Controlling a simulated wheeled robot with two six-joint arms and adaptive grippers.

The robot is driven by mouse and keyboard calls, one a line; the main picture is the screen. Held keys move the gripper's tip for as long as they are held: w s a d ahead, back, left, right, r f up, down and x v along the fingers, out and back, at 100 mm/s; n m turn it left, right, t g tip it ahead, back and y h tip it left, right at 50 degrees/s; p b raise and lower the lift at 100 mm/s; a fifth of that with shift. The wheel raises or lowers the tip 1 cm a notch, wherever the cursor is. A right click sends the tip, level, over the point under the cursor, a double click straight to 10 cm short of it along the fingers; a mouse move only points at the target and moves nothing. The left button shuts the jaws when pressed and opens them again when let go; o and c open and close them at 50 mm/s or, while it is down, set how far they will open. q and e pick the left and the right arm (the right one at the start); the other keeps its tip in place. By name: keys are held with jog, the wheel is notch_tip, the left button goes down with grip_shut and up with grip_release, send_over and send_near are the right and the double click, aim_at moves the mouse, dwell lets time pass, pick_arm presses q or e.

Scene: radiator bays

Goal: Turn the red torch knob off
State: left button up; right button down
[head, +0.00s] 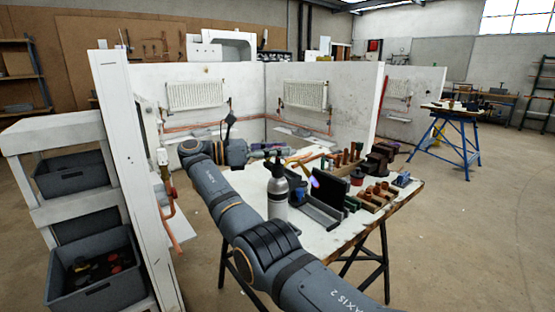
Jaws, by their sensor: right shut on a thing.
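The torch (277,196) stands upright on the workbench, a grey bottle with a black top and a yellowish burner tube reaching right. A small purple-pink glow shows in front of the dark panel to its right. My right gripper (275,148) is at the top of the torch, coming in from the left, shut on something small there. It appears to be the red torch knob, but the fingers cover it and its colour does not show. My left gripper is not in view.
The workbench (325,240) also holds a dark upright panel (327,190), wooden racks with several fittings (377,197) and a dark vice (377,160). A white post (130,180) and shelves with grey bins (95,270) stand left. Radiator bays are behind.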

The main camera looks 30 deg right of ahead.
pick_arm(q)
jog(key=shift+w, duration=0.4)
pick_arm(e)
jog(key=shift+f, duration=0.1)
jog(key=c, duration=1)
grip_release()
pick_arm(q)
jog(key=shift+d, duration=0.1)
